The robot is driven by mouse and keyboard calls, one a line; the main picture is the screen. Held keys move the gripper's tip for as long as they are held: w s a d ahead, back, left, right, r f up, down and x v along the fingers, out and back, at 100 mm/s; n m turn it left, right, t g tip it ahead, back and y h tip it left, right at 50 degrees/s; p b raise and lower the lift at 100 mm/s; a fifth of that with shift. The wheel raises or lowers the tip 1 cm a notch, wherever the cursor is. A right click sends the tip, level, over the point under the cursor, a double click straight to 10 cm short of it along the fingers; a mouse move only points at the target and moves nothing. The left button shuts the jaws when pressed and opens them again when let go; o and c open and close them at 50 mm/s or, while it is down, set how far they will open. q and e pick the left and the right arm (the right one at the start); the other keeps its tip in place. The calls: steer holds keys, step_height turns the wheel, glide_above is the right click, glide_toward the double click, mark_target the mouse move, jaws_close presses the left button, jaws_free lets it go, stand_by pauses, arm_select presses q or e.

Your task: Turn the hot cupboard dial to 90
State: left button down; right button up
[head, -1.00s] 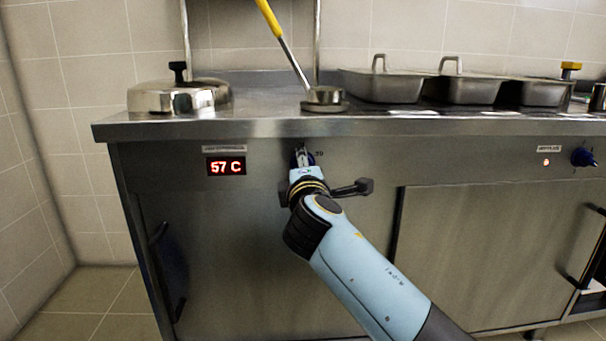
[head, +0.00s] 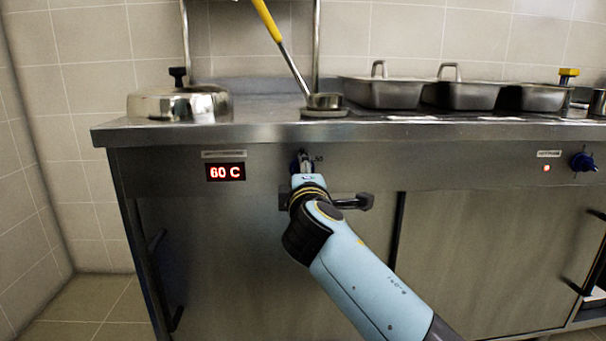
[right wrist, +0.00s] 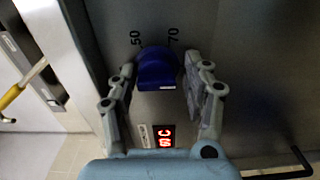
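The hot cupboard dial (right wrist: 157,70) is a dark blue knob on the steel front panel. Scale marks 50 and 70 show beyond the knob. In the head view my right gripper (head: 305,168) reaches the dial and mostly covers it. The red display (head: 226,172) to its left reads 60 C; it also shows in the right wrist view (right wrist: 166,137). My left gripper is not in view.
The steel counter edge (head: 400,130) runs just above the dial. Another blue knob (head: 583,161) is at the far right. A cupboard handle (head: 155,280) sticks out at left.

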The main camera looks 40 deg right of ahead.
steer(key=shift+o, duration=0.5)
steer(key=shift+r, duration=0.1)
steer(key=v, duration=0.7)
steer(key=shift+s, duration=0.25)
steer(key=shift+a, duration=0.1)
